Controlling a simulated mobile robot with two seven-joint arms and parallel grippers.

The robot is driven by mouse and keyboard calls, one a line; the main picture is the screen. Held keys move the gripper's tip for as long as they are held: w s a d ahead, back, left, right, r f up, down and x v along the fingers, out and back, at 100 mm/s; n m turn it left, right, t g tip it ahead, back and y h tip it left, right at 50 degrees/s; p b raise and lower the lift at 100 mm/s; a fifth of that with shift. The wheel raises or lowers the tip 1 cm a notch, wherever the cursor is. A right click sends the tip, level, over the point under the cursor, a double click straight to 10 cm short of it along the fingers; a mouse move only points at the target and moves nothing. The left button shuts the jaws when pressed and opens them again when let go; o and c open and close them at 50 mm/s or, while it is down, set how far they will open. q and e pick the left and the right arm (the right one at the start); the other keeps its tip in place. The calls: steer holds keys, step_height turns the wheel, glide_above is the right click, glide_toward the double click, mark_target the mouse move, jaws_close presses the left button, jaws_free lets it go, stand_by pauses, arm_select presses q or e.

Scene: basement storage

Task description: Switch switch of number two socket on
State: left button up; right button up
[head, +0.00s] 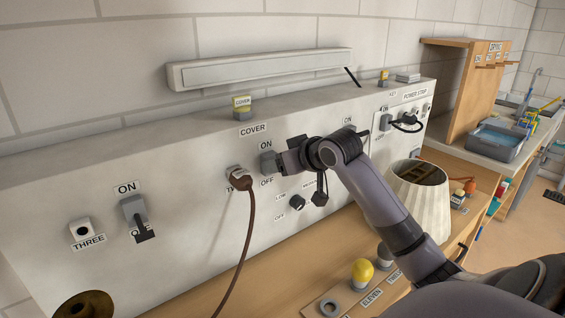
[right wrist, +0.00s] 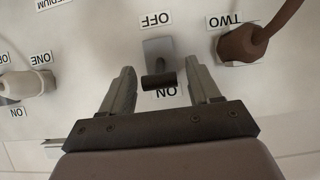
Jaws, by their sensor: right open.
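The number two socket (right wrist: 240,46) has a brown plug and cord in it, also visible in the head view (head: 236,174). Its grey switch (right wrist: 157,48) sits beside it, between the OFF and ON labels. The black lever (right wrist: 159,82) lies at the ON end and partly covers that label; the OFF label is clear. My right gripper (right wrist: 162,70) is open, one finger on each side of the lever, with gaps visible. In the head view my right gripper (head: 284,161) is at the switch (head: 267,163) and hides the lever. My left gripper is not in view.
The number three socket (head: 82,231) and its switch (head: 133,208), lever down at OFF, are at the left. A black knob (head: 297,202) is below my gripper. A ribbed white bin (head: 418,190) and a yellow button (head: 362,271) are near my right arm.

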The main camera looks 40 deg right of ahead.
steer(key=v, duration=0.7)
steer(key=shift+b, duration=0.45)
